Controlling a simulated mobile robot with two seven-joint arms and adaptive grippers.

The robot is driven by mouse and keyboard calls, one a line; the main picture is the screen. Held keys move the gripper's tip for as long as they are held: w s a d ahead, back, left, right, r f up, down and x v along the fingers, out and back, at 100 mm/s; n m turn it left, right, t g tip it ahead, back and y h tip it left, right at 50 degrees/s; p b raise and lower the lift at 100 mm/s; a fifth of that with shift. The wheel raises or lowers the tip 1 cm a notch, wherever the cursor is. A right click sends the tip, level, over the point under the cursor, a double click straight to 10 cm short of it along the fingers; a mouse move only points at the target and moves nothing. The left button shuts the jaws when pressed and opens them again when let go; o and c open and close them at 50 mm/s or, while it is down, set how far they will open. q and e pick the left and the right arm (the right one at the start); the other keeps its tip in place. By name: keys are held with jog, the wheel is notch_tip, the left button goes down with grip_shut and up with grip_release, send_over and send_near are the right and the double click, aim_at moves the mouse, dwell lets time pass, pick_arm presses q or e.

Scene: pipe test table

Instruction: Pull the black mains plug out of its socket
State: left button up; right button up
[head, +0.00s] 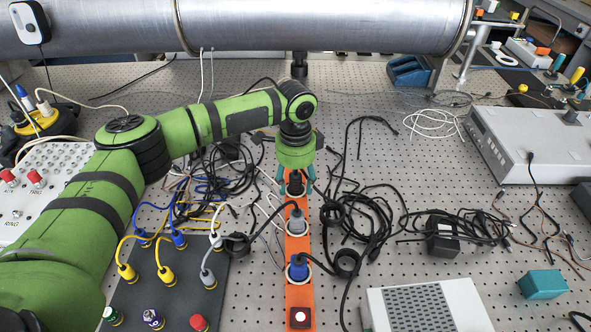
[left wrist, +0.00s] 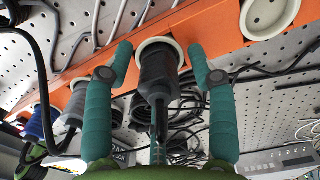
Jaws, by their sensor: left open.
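The black mains plug (left wrist: 157,75) sits in a round white socket of the orange power strip (left wrist: 205,30). In the left wrist view it stands between the two teal fingers of my left gripper (left wrist: 159,62), with visible gaps on both sides. My left gripper is open and comes down over the strip in the head view (head: 296,182), where the black plug (head: 298,191) is partly hidden under it. A grey plug (head: 297,222) and a blue plug (head: 298,268) sit in other sockets nearer on the same strip. My right gripper does not show.
An empty white socket (left wrist: 268,14) lies beyond the black plug. Coiled black cables (head: 360,220) lie right of the strip. A dark panel with yellow and blue plugs (head: 165,272) stands left. A large metal pipe (head: 320,25) crosses the back.

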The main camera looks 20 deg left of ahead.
pick_arm(q)
jog(key=c, duration=1.1)
jog(key=o, duration=1.1)
